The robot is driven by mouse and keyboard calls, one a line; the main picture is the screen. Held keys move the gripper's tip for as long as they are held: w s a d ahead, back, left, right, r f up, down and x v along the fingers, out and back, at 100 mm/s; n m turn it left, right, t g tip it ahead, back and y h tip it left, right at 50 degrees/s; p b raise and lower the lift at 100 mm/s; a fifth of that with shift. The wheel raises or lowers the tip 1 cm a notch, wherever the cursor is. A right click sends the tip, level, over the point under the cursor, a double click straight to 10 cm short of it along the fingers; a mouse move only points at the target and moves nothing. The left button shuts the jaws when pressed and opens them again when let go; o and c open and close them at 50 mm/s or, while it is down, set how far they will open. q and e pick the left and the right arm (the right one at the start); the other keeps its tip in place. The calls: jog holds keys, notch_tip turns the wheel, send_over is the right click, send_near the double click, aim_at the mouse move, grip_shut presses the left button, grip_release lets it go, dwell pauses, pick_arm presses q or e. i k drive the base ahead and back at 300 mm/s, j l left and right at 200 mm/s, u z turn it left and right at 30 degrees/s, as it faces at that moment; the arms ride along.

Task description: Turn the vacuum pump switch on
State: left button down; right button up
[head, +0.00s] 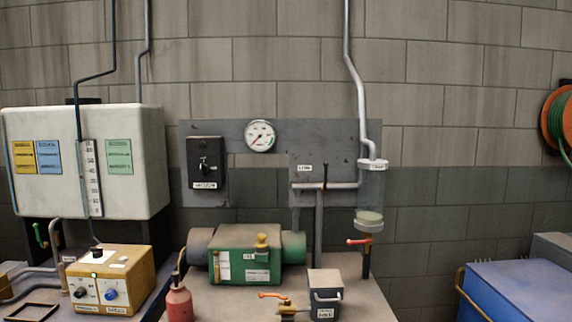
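A black switch box (206,163) with a small toggle or knob on its face and a white label below it hangs on the grey wall panel. I cannot read its label or tell the switch position clearly. A green pump-like machine (245,262) with a brass fitting on top sits on the bench below the panel. A round white gauge (260,136) is mounted right of the switch box. Neither of my grippers shows in the head view.
A yellow control box (108,279) with knobs stands at the left. A red bottle (179,303), a small grey box (325,293) and red-handled valves are on the bench (222,303). A glass cylinder (371,190) hangs right. A blue chest (515,290) stands lower right.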

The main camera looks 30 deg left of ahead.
aim_at(203, 168)
jog(key=u, duration=1.45)
